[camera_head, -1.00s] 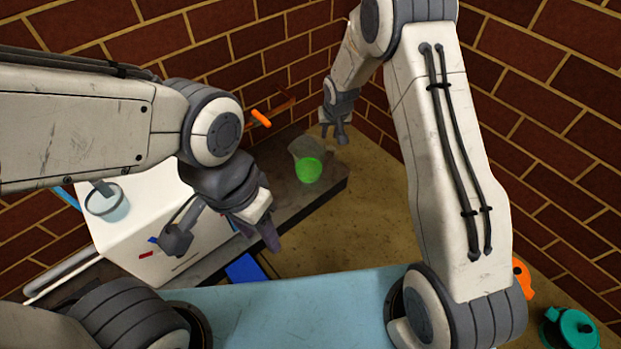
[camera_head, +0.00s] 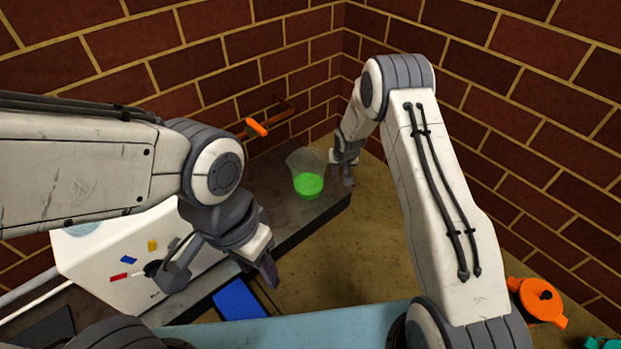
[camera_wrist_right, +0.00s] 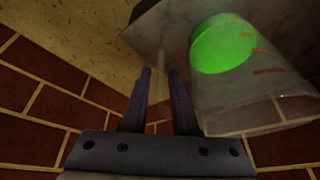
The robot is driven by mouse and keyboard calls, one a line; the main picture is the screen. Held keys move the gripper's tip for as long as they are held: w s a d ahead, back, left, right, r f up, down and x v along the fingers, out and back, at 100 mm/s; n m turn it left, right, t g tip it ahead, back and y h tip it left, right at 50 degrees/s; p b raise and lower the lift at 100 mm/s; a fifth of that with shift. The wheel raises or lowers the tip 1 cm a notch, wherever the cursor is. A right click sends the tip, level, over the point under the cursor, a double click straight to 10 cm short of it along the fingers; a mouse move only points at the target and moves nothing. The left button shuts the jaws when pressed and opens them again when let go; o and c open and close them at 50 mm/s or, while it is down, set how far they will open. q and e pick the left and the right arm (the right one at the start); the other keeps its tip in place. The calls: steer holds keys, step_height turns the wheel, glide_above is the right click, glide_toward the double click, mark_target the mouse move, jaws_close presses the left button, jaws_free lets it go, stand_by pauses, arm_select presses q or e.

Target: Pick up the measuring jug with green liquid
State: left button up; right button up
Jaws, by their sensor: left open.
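The clear measuring jug with green liquid (camera_head: 308,184) stands upright on the dark grey ledge (camera_head: 325,209) near the back corner. It also shows in the right wrist view (camera_wrist_right: 225,50), upside down in that picture, with red marks on its wall. My right gripper (camera_head: 345,178) is just right of the jug in the head view. My left gripper (camera_head: 222,281) is open and empty in front of the white box.
A white box (camera_head: 120,262) with coloured patches stands at left. An orange-handled item (camera_head: 257,127) is near the back wall. A blue item (camera_head: 238,300) lies below the left gripper. An orange pot (camera_head: 542,303) and a teal item (camera_head: 603,344) are at lower right. Brick walls close the corner.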

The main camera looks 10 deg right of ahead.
mark_target(337, 173)
steer(key=b+x, duration=0.1)
steer(key=x, duration=0.2)
steer(key=shift+s+a+f, duration=0.1)
steer(key=shift+f, duration=0.1)
steer(key=shift+a+f+b, duration=0.1)
steer(key=shift+b, duration=0.2)
jaws_close()
stand_by(0.9)
